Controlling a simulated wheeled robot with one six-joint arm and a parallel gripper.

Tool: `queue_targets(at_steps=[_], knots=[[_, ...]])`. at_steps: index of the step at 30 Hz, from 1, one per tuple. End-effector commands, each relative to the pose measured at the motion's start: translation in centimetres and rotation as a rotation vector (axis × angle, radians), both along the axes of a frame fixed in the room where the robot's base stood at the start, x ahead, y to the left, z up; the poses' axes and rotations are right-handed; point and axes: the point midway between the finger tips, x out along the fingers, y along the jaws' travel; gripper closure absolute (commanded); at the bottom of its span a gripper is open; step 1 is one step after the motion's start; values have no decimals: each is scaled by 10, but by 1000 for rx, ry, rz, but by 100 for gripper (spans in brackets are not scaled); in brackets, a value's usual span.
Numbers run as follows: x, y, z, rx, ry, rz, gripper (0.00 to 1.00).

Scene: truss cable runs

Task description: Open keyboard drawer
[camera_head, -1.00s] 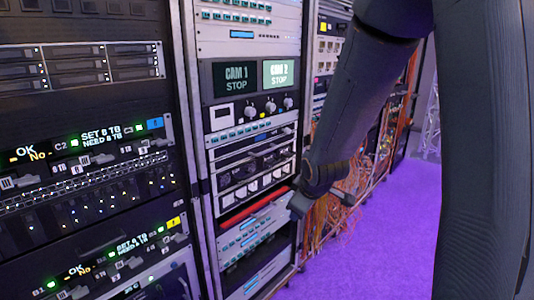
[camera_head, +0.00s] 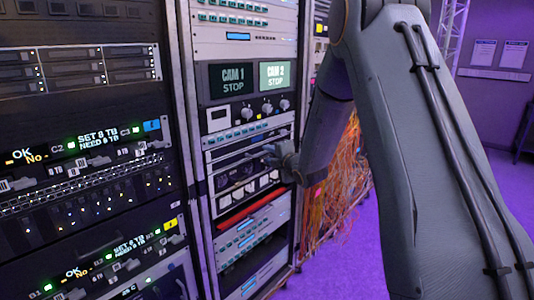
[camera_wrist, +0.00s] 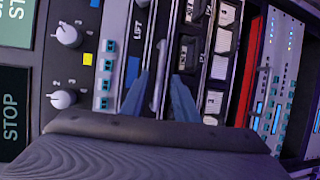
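A slim grey panel that looks like the keyboard drawer (camera_head: 226,154) sits in the middle rack, below the knob panel, with its front in line with the rack. In the wrist view a pale metal bar like a handle (camera_wrist: 159,76) runs along a dark front marked "LIFT". My gripper (camera_head: 270,155) is at this front, at its right part. In the wrist view my gripper (camera_wrist: 159,92) is open, with one blue-grey finger on each side of the bar. I cannot tell whether either finger touches it. My wrist hides the drawer's right end.
Knobs (camera_head: 267,108) and two CAM screens (camera_head: 232,78) are above. A row of white buttons (camera_head: 250,188) and a red strip (camera_head: 252,210) lie below. Orange cables (camera_head: 340,185) hang right of the rack. Purple floor (camera_head: 350,265) is clear at lower right.

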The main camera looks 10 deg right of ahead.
Motion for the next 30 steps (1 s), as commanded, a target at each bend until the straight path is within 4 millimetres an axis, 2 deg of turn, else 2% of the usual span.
queue_targets(at_steps=[6,16,21,30], knots=[[21,6,-4,1,0,1,72],[24,6,-5,1,1,1,72],[24,6,-5,2,1,0,100],[24,5,-5,2,1,0,100]])
